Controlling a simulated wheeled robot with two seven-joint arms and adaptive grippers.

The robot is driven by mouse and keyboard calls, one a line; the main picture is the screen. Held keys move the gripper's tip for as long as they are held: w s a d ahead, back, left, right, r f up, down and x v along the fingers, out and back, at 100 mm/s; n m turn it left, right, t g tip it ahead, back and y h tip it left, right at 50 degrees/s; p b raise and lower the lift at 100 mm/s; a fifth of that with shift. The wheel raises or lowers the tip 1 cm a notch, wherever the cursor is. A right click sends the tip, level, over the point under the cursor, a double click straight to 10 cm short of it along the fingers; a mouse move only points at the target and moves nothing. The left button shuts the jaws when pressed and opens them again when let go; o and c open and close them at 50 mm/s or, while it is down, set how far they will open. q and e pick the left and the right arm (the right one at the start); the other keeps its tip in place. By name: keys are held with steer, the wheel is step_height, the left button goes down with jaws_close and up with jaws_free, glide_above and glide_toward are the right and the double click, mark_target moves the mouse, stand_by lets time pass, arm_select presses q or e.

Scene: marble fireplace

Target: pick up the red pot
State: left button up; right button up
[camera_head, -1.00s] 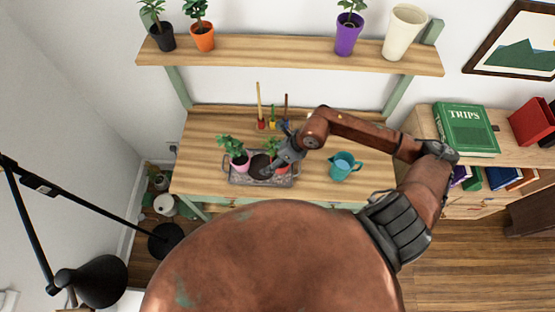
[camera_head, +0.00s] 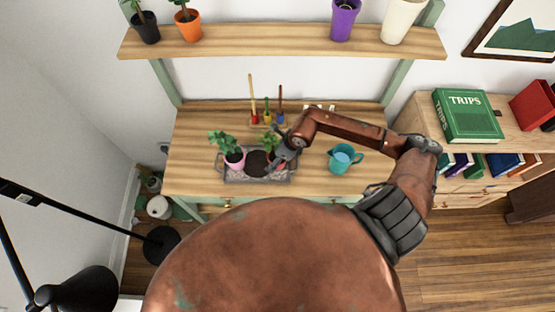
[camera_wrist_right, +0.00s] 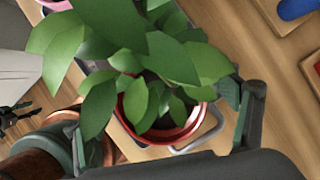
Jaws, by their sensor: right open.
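The red pot (camera_wrist_right: 182,136) shows in the right wrist view, with a leafy green plant (camera_wrist_right: 130,60) in it that covers much of its rim. My right gripper (camera_wrist_right: 165,125) is open, with one dark finger on each side of the pot. Whether the fingers touch the pot is hidden by leaves. In the head view, my right gripper (camera_head: 277,160) is at the right end of a grey tray (camera_head: 230,178), over the red pot, which it mostly hides. The plant (camera_head: 269,141) shows beside the gripper. My left gripper is out of view.
A pink pot (camera_head: 235,160) with a plant and a dark round pot (camera_head: 257,163) share the tray. Small tools (camera_head: 267,115) stand behind it. A teal watering can (camera_head: 343,158) stands to the right. A shelf (camera_head: 290,41) with several pots overhangs the back.

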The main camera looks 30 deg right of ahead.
steer(key=shift+x, duration=1.2)
steer(key=shift+c, duration=0.5)
steer(key=c, duration=1.6)
